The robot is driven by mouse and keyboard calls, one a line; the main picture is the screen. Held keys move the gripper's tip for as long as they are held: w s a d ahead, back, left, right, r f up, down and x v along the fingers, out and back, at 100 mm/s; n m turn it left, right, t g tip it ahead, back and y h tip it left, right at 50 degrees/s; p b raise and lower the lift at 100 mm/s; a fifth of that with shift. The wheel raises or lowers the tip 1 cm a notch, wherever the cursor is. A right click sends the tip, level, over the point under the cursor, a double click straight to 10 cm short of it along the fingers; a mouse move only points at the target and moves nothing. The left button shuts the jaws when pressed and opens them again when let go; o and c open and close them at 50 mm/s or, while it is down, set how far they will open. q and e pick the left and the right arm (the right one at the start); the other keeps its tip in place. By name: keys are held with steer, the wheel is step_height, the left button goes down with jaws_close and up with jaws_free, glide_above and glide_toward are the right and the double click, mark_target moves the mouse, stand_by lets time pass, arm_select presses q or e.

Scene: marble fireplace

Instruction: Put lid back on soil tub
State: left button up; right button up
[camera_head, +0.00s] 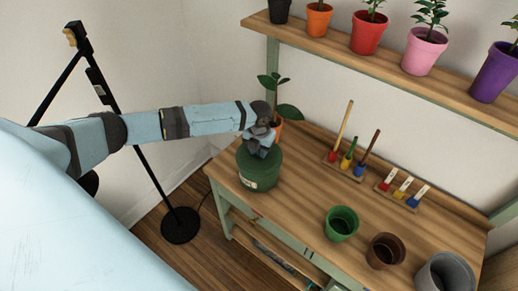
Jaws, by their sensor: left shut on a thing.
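The dark green soil tub (258,181) stands upright at the left end of the wooden workbench, with a small pale label on its front. A green lid (272,160) covers its top; I cannot tell whether it is fully seated or held slightly above the rim. My left gripper (261,152) reaches in from the left and points down at the middle of the lid. It is shut on the lid, and its fingers hide the part they grip. My right gripper is not in view.
A potted plant (278,116) stands close behind my left gripper. Green (342,223), brown (385,251) and grey (446,272) empty pots stand along the right of the bench (300,190). Tool racks stand at the back. A shelf (385,66) holds potted plants. A black floor stand (180,225) is left.

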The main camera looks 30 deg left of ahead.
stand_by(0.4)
arm_select(q)
steer(key=o, duration=1.5)
steer(key=shift+r+p, duration=2.2)
steer(key=shift+r, duration=0.2)
steer(key=shift+r+p, duration=0.4)
steer(key=shift+r, duration=0.7)
